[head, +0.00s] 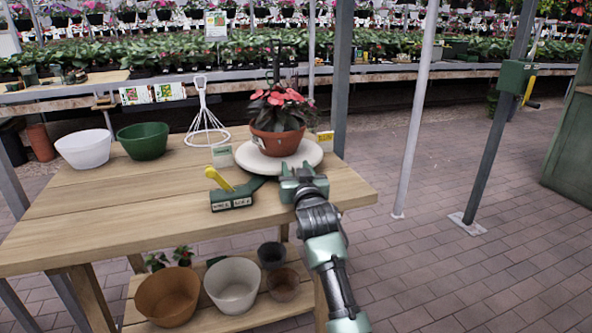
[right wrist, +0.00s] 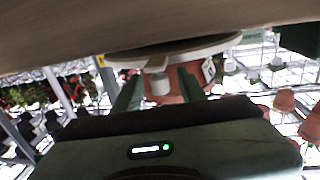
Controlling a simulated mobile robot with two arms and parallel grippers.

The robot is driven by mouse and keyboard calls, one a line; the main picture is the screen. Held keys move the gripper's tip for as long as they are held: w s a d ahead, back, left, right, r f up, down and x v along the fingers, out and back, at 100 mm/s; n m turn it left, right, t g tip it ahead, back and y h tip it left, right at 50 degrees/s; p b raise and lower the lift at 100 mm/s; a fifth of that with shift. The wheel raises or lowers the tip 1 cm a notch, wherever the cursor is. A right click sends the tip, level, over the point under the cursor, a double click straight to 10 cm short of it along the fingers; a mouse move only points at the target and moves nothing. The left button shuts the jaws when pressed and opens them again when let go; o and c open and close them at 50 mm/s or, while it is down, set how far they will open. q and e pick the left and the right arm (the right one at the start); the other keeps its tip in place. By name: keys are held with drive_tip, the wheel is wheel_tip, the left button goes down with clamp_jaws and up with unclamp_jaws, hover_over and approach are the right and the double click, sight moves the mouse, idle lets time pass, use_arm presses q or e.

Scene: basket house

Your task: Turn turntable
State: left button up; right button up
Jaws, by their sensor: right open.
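The turntable (head: 311,158) is a pale round disc on the wooden table, near its right end. A terracotta pot (head: 277,143) with a red-flowered plant (head: 280,97) stands upright on it. My right gripper (head: 303,170) is at the disc's front right edge, open. The right wrist view looks upside down; there the turntable (right wrist: 212,44) lies above the pot (right wrist: 198,72). A short pale peg (right wrist: 160,83) shows between the open fingers of the right gripper (right wrist: 159,86). I cannot tell whether the fingers touch it. My left gripper is not in view.
A green box with a yellow lever (head: 231,199) sits left of my right gripper. A white wire stand (head: 205,118), a white bowl (head: 84,150) and a green bowl (head: 143,141) stand behind. Metal posts (head: 415,110) rise beyond the table. The lower shelf holds several pots.

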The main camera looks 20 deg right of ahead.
clamp_jaws()
idle(1.3)
